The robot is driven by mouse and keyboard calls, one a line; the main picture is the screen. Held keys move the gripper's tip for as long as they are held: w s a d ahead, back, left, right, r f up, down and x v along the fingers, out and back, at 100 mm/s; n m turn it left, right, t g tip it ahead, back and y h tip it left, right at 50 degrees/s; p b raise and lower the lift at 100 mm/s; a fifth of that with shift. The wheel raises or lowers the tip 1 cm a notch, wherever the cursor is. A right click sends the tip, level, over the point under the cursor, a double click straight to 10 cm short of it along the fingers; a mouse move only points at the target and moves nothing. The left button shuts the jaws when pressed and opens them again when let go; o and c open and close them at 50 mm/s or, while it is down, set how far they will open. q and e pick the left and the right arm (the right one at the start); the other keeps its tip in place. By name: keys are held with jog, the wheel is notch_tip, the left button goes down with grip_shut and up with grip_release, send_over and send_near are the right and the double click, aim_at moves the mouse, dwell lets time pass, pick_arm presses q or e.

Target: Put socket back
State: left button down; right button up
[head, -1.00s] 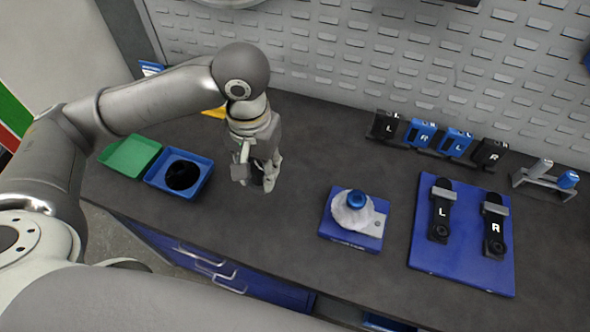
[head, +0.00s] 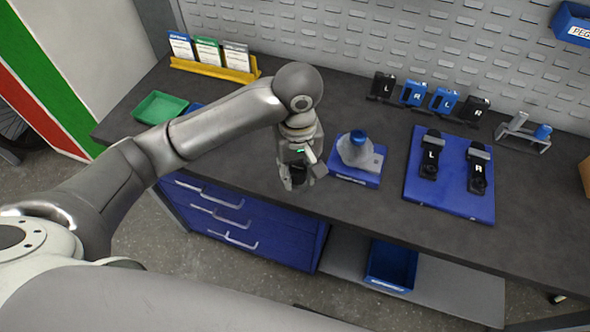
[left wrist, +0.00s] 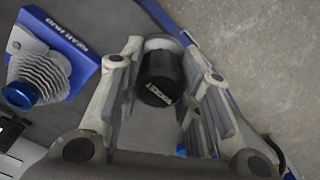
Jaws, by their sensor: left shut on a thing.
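My left gripper (head: 296,182) is shut on a black cylinder, which I take to be the socket; it shows between the fingers in the left wrist view (left wrist: 159,78), with small pale lettering on its side. In the head view the gripper points down near the bench's front edge, left of the blue fixture. The fingers mostly hide the socket there. A small grey holder (head: 516,135) with a silver piece and a blue-topped piece (head: 542,132) stands at the back right. My right gripper is not in view.
A blue fixture (head: 345,178) holds a pale ribbed part with a blue cap (head: 358,136). A blue mat (head: 448,190) carries two black pieces marked L and R. Several black and blue blocks stand behind it. A green tray (head: 160,107) is at left. Bare bench lies in front.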

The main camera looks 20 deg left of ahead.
pick_arm(q)
jog(key=w+a+f, duration=0.1)
jog(key=w+f, duration=0.1)
jog(key=w+a+f+p, duration=0.1)
jog(key=w+f, duration=0.1)
jog(key=w, duration=0.1)
jog(key=w+f, duration=0.3)
jog(key=shift+w+a, duration=0.1)
jog(key=shift+a, duration=0.3)
jog(key=shift+w+f, duration=0.1)
jog(key=shift+f, duration=0.15)
notch_tip(320, 180, down, 3)
jog(key=shift+w+a+f+p, duration=0.15)
jog(key=shift+f+p, duration=0.05)
jog(key=shift+p, duration=0.7)
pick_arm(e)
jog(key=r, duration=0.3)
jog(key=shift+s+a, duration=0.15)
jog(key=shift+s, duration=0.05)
pick_arm(q)
jog(key=c, duration=1.5)
grip_release()
jog(key=shift+f, duration=0.15)
jog(key=o, duration=0.4)
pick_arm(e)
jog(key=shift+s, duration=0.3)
pick_arm(q)
jog(key=shift+o, duration=0.2)
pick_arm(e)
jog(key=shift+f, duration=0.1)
